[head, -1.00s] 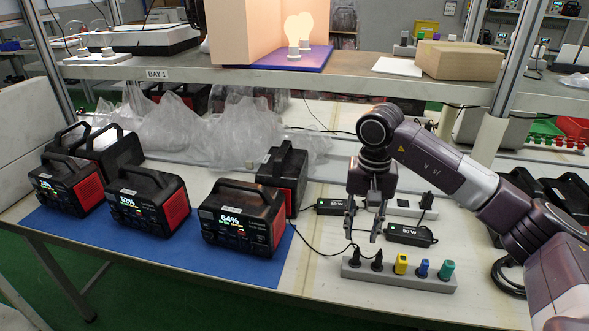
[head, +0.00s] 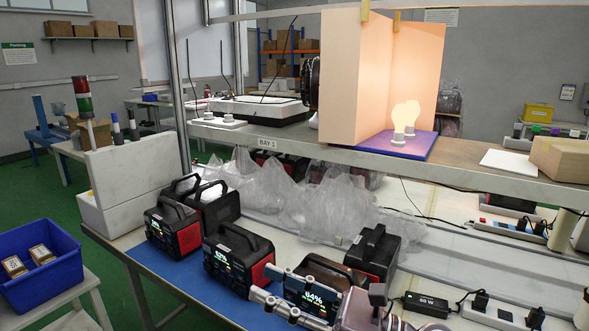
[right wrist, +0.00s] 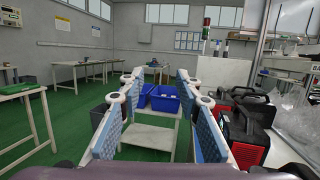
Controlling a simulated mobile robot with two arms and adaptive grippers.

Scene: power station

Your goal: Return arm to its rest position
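My right gripper (head: 262,281) is at the bottom of the head view, in front of the power station reading 64% (head: 312,295), and hides part of it. In the right wrist view its two blue-padded fingers (right wrist: 158,85) stand wide apart with nothing between them. It points toward the open room and a blue bin beyond. My right arm (head: 370,310) comes in from the bottom edge. My left gripper is not in view.
Several black and red power stations (head: 238,258) stand on the blue mat (head: 180,272). A shelf (head: 480,178) above carries lit bulbs (head: 403,120). A blue bin (head: 40,270) stands at left. A black adapter (head: 426,304) lies on the bench.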

